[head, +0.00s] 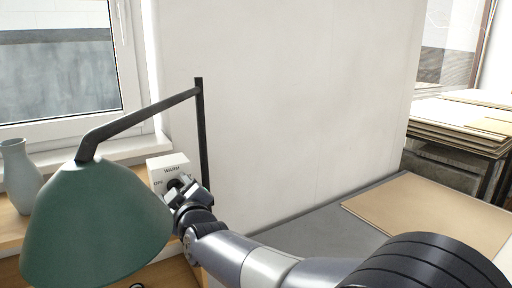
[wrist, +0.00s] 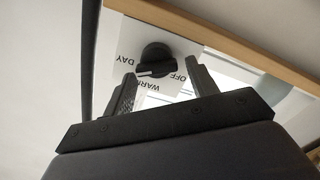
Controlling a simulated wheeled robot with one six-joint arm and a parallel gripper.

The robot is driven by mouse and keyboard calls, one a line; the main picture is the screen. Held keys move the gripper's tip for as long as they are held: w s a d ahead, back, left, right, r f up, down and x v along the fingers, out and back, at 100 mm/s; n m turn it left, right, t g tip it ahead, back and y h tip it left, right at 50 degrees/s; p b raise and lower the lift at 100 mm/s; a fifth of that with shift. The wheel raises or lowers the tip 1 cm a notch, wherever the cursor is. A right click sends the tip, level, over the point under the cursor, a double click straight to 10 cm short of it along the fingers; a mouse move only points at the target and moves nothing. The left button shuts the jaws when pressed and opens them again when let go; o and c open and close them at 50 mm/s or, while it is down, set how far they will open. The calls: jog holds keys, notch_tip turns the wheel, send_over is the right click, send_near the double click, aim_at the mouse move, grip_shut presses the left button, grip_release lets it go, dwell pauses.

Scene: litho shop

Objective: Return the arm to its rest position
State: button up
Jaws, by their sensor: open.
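My gripper (head: 176,190) is raised in front of a white switch box (head: 167,162) marked WARM and OFF, beside the dark lamp post. In the wrist view the two fingers of my gripper (wrist: 160,82) stand apart, with nothing between their tips. A black round knob (wrist: 155,60) shows just beyond them on the box's white face, which reads DAY, WARM and OFF. A white mark lies on the knob's side toward WARM; its exact setting I cannot tell. In the head view my gripper hides most of the knob. My arm reaches in from the lower right.
A green lamp shade (head: 95,228) hangs close on the left from a dark bent arm (head: 140,120). A pale vase (head: 19,175) stands by the window. A grey bench (head: 320,222) bears a brown board (head: 432,215). Stacked boards (head: 455,125) lie at the far right.

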jog(key=shift+w+d+r+m+b, duration=0.1)
jog(key=shift+m+b, duration=0.3)
jog(key=shift+m, duration=1)
jog(key=shift+d, duration=0.1)
